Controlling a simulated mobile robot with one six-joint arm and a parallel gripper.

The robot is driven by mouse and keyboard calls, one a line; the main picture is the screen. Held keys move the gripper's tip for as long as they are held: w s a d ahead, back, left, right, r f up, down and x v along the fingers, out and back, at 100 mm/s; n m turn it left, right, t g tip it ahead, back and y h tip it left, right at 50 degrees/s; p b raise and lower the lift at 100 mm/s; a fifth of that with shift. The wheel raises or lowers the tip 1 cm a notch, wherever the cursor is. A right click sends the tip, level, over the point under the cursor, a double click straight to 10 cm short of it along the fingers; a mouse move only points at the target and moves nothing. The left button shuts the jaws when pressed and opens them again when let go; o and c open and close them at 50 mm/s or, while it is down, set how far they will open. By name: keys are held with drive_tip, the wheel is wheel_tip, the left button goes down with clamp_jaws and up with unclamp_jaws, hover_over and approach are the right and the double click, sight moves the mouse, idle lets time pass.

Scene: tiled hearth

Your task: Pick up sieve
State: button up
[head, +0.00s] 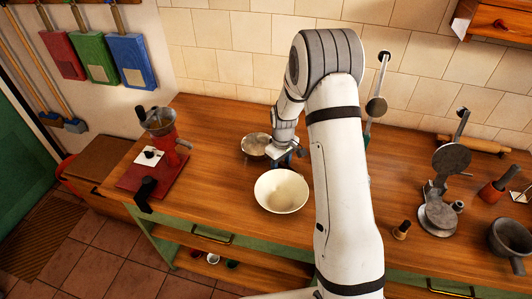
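A shallow round thing with a metal rim, which looks like the sieve (255,144), lies on the wooden worktop behind the cream bowl. My gripper (290,158) is low over the worktop, just right of the sieve and behind the bowl. Its fingers are small and dark here, and I cannot tell whether they are open, shut or touching the sieve. The sieve's right side, where a handle could be, is hidden by my gripper.
The cream bowl (281,191) stands in front of my gripper. A red grinder (163,132) on a red board is at left. A grey metal press (440,195), a small wooden-topped piece (402,230) and a dark mortar (508,238) are at right. The front worktop is mostly clear.

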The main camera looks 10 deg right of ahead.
clamp_jaws()
idle(0.5)
